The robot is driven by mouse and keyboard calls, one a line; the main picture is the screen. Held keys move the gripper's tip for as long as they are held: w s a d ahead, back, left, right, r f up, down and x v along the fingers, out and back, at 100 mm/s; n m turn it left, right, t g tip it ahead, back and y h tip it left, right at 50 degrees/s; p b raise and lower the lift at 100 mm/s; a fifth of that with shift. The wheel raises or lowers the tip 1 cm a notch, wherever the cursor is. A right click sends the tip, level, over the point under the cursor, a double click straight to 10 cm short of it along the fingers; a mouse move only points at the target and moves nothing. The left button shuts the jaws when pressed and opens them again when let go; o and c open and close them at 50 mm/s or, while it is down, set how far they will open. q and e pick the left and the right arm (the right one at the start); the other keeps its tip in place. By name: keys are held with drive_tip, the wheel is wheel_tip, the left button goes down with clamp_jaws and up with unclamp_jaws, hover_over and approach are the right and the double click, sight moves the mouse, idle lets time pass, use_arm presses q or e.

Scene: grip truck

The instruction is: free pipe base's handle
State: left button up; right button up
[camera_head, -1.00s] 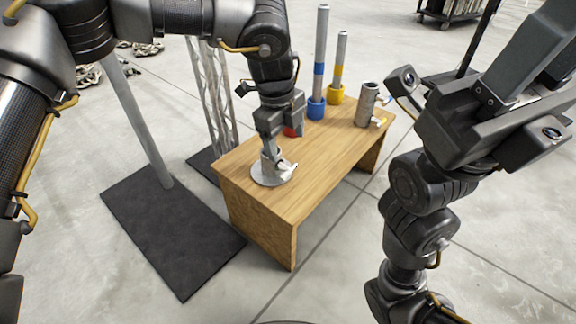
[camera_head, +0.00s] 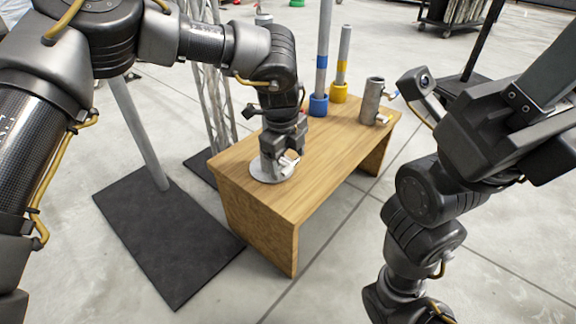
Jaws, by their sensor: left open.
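The pipe base is a grey metal piece with a flat round plate (camera_head: 263,174) on the near left end of the wooden table. Its upright part is mostly hidden by my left gripper (camera_head: 279,154). A pale handle (camera_head: 290,166) sticks out at the right side of the base, close to the fingers. My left gripper points down at the base and is open. Whether the fingers touch the handle cannot be told. My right gripper (camera_head: 530,110) is raised at the right, away from the table, and its fingers cannot be made out clearly.
The wooden table (camera_head: 318,180) also carries a blue-based pole (camera_head: 318,105), a yellow-based pole (camera_head: 339,93) and a grey pipe clamp (camera_head: 371,102) at its far end. A dark mat (camera_head: 165,235) with a leaning stand lies left. The table's middle is clear.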

use_arm(q)
drive_tip(key=shift+f, duration=0.2)
drive_tip(key=c, duration=1)
drive_tip(key=t+h, duration=0.1)
drive_tip(key=t, duration=0.1)
drive_tip(key=shift+s+a+f+t+h+b, duration=0.2)
drive_tip(key=shift+s+t+h+b, duration=0.1)
drive_tip(key=shift+h+b, duration=0.1)
drive_tip(key=shift+s+a+f+t+h+b, duration=0.1)
drive_tip(key=shift+t+h+b, duration=0.25)
drive_tip(key=shift+t+h, duration=0.25)
drive_tip(key=shift+s+a+f+t+h+b, duration=0.1)
drive_tip(key=shift+t+h+b, duration=0.25)
drive_tip(key=shift+t, duration=0.45)
drive_tip(key=shift+r, duration=0.1)
